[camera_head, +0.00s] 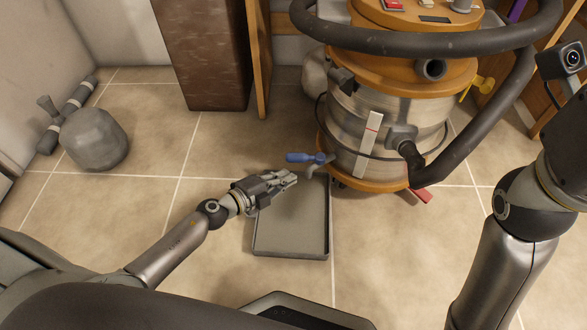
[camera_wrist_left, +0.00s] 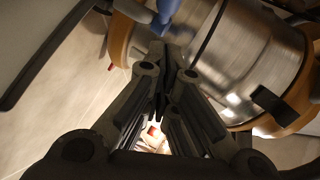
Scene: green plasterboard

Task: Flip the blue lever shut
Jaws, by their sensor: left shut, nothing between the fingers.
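The blue lever (camera_head: 305,157) sticks out to the left from a small grey valve fitting (camera_head: 317,168) low on the side of the vacuum drum (camera_head: 385,125). My left gripper (camera_head: 291,178) is shut and empty, just below and left of the lever, above the grey tray. In the left wrist view the blue lever (camera_wrist_left: 166,12) shows at the top edge, beyond the shut fingers of the left gripper (camera_wrist_left: 172,65). I cannot tell whether the fingertips touch the lever. My right arm is at the right edge, with its gripper's fingers not in view.
The grey tray (camera_head: 262,240) lies on the tiled floor under the lever. A black hose (camera_head: 505,120) loops around the drum's right side. A grey rounded object (camera_head: 94,139) and a pipe piece lie at the left. A brown panel stands behind.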

